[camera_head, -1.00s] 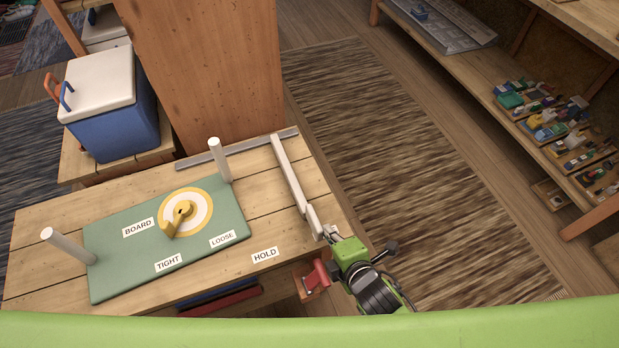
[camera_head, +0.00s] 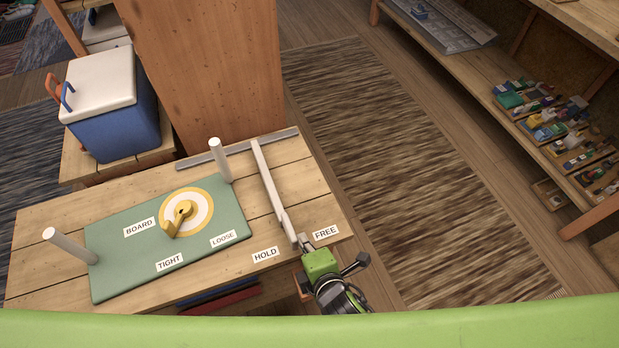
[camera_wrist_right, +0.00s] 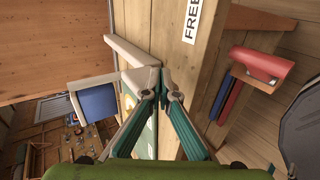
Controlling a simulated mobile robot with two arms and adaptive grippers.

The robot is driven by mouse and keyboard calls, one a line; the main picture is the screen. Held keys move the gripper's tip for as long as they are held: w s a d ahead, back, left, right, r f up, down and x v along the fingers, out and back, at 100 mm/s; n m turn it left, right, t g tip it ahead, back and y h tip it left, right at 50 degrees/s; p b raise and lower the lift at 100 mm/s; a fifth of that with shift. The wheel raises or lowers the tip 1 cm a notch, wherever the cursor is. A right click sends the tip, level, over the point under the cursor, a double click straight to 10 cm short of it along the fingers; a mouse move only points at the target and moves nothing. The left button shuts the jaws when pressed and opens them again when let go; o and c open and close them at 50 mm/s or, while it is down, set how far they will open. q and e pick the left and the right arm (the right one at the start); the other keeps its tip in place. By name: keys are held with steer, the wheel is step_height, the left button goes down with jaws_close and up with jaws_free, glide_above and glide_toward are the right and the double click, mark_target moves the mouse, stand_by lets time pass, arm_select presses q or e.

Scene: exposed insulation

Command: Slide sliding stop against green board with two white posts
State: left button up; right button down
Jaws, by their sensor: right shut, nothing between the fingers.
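The green board (camera_head: 120,240) lies on the wooden table with a white post (camera_head: 220,160) at its back right and another white post (camera_head: 68,245) at its left. A yellow lever (camera_head: 178,215) sits on a round dial on the board. The sliding stop, a pale bar (camera_head: 268,185), stands right of the board with a strip of bare wood between them. My right gripper (camera_head: 303,243) is shut and empty at the bar's near end. In the wrist view its fingertips (camera_wrist_right: 162,93) meet by the bar's end (camera_wrist_right: 140,78). My left gripper is not in view.
A grey rail (camera_head: 240,148) runs along the table's back edge, where the bar's far end is. HOLD (camera_head: 265,255) and FREE (camera_head: 326,232) labels lie near the front. A blue cooler (camera_head: 115,120) stands behind left. Right of the bar the tabletop is clear.

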steer(key=shift+a, duration=0.2)
steer(key=shift+s+a, duration=0.25)
steer(key=shift+a, duration=0.45)
steer(key=shift+s+a, duration=0.3)
steer(key=shift+a, duration=0.4)
steer(key=shift+s+a, duration=0.25)
steer(key=shift+a, duration=0.45)
steer(key=shift+s+a+b, duration=0.2)
steer(key=shift+a, duration=0.35)
steer(key=shift+s+a+b, duration=0.15)
steer(key=shift+s+a, duration=0.05)
steer(key=shift+a, duration=0.5)
steer(key=shift+s+a, duration=0.1)
steer(key=shift+w+d+p, duration=0.25)
steer(key=shift+d+p, duration=0.35)
steer(key=shift+d, duration=0.2)
steer(key=shift+w+d, duration=0.2)
steer(key=shift+d, duration=0.25)
